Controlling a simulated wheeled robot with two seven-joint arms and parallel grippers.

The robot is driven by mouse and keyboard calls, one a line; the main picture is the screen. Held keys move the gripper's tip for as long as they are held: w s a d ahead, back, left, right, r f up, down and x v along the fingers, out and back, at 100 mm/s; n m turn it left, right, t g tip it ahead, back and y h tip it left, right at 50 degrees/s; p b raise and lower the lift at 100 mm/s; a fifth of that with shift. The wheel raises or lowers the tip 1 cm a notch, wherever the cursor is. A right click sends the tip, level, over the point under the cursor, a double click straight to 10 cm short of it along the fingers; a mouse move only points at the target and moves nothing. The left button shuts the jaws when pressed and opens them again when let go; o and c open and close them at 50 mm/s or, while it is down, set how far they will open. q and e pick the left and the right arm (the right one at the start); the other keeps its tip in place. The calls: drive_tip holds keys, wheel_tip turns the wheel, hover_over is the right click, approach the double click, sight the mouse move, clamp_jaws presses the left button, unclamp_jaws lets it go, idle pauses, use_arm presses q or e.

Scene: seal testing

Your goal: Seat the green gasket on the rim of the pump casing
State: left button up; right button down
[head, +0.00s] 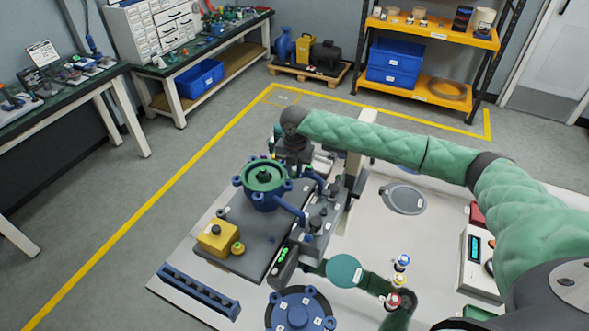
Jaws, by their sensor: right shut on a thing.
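The blue pump casing (264,200) stands on a dark plate on the bench, left of centre. The green gasket (264,170) shows as a ring over the top of the casing. I cannot tell from this angle whether it lies flat on the rim or just above it. My right gripper (284,162) points down at the far right edge of the ring and is shut on the gasket. Its fingertips are small and partly hidden. My left gripper is not in view.
A yellow block (217,239) and a blue slotted rack (200,288) are at the bench's left. A blue bolted cover (301,311) lies at the front. A teal disc (343,271) and a meter box (481,263) are to the right. A grey round plate (403,199) lies behind.

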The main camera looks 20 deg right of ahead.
drive_tip(key=shift+f+p, duration=0.1)
drive_tip(key=shift+p, duration=0.25)
idle(1.1)
drive_tip(key=c, duration=1.3)
unclamp_jaws()
